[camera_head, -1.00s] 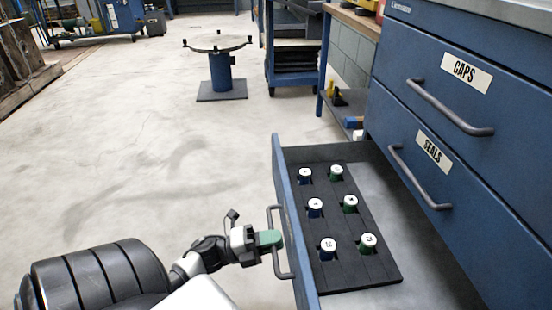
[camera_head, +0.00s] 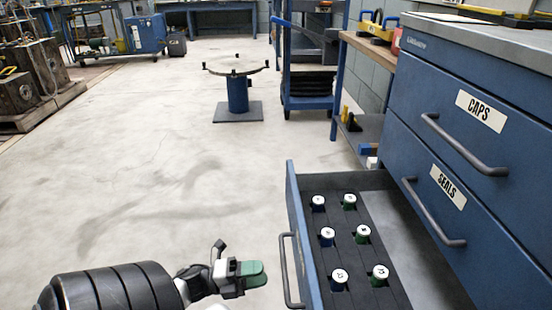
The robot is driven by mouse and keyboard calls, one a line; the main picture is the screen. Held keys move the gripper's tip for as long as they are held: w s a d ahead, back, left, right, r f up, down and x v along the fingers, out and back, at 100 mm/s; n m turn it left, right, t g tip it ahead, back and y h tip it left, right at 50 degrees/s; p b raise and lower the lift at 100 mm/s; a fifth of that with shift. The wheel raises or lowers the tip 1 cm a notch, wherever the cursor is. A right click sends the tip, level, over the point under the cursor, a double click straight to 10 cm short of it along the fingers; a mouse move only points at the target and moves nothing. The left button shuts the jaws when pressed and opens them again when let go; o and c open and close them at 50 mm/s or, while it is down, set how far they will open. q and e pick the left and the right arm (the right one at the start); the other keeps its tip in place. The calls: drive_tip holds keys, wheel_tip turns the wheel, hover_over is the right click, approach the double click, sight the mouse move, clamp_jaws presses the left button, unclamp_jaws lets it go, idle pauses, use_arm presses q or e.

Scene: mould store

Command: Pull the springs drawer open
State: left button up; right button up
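The lowest visible drawer (camera_head: 292,215) stands pulled out from the blue cabinet, below the drawers labelled CAPS (camera_head: 481,111) and SEALS (camera_head: 448,187). Its front faces away from me, so its label is hidden and I cannot read whether it says springs. Its bar handle (camera_head: 285,268) is bare. My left gripper (camera_head: 254,273), with green fingertips, is left of the handle, apart from it. The upper finger largely covers the lower one, so its opening is unclear. My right gripper is not in view.
Inside the drawer, a black insert (camera_head: 372,299) holds several blue and green cylinders with white numbered tops. The concrete floor left of the drawer is clear.

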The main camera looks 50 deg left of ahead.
use_arm(q)
drive_tip(key=v, duration=0.3)
drive_tip(key=shift+s+a, duration=0.25)
drive_tip(key=shift+s, duration=0.1)
idle(0.3)
